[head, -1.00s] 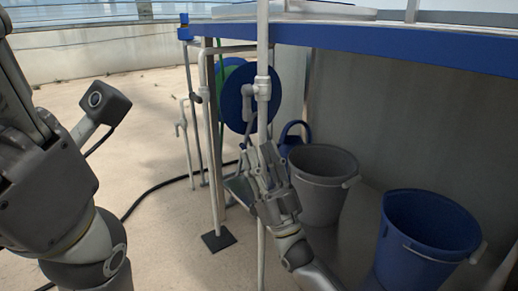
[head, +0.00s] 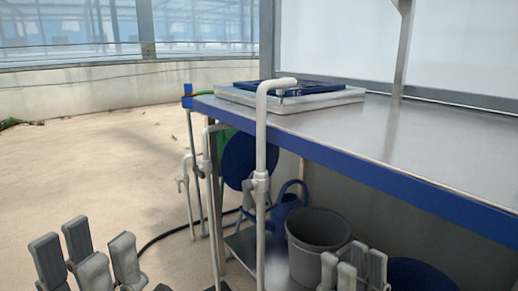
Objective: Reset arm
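My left gripper (head: 85,258) shows at the lower left, with its grey fingers pointing up and spread apart. It is empty, over the sandy floor. My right gripper (head: 353,265) shows at the bottom right of centre, in front of the grey bucket and below the bench's blue edge. Its fingers also point up with gaps between them, and nothing is in them. Both wrists and arms are below the picture's edge.
A steel bench (head: 420,135) with a blue edge fills the right; a tray stack (head: 290,98) lies on it. A white pipe (head: 261,150) stands in front. A grey bucket (head: 318,232), a blue bucket (head: 412,272) and a watering can (head: 288,203) are below. The left floor is clear.

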